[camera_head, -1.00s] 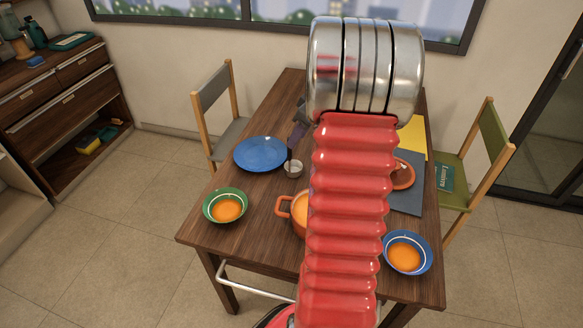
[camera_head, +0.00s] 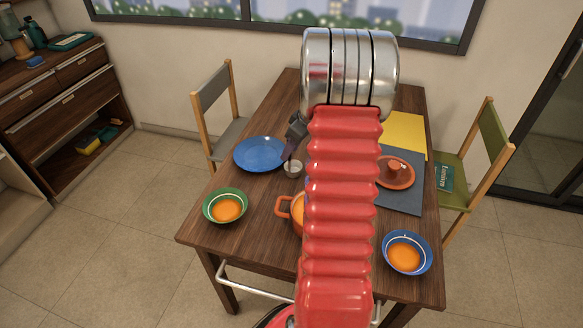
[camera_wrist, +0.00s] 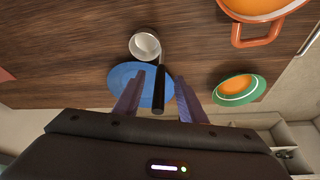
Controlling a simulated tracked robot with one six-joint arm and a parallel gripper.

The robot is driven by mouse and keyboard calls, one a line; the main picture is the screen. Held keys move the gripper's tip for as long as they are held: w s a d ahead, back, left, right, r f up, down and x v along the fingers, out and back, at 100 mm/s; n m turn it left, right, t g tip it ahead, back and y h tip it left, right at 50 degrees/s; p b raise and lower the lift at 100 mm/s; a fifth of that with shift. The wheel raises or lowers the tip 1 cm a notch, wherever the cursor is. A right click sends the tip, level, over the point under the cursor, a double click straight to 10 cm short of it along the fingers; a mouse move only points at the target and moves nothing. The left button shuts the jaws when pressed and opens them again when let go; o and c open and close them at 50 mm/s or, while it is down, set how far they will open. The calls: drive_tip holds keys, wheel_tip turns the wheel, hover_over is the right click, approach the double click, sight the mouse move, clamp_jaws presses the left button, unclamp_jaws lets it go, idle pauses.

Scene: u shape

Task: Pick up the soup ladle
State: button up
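The soup ladle (camera_wrist: 145,45) shows in the wrist view with a pale round bowl and a black handle, beside the blue plate. Its handle points toward my gripper and appears between the two fingers, overlapping the plate in the picture. In the head view the ladle's bowl (camera_head: 293,168) is at the plate's right edge; its handle is not clear there. My gripper (camera_wrist: 159,98) is open, its two purple-grey fingers apart on either side of the handle. I see no contact. In the head view my gripper (camera_head: 290,152) is partly hidden behind my red arm.
The blue plate (camera_head: 258,154), green bowl (camera_head: 225,192) and blue bowl (camera_head: 392,268) stand on the wooden table (camera_head: 240,244). An orange pot (camera_head: 284,207) is partly behind my arm. An orange lid (camera_head: 398,181) lies on a grey mat (camera_head: 408,207). Chairs flank the table.

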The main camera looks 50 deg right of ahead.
drive_tip(key=shift+x, duration=0.85)
drive_tip(key=shift+c, duration=0.2)
clamp_jaws()
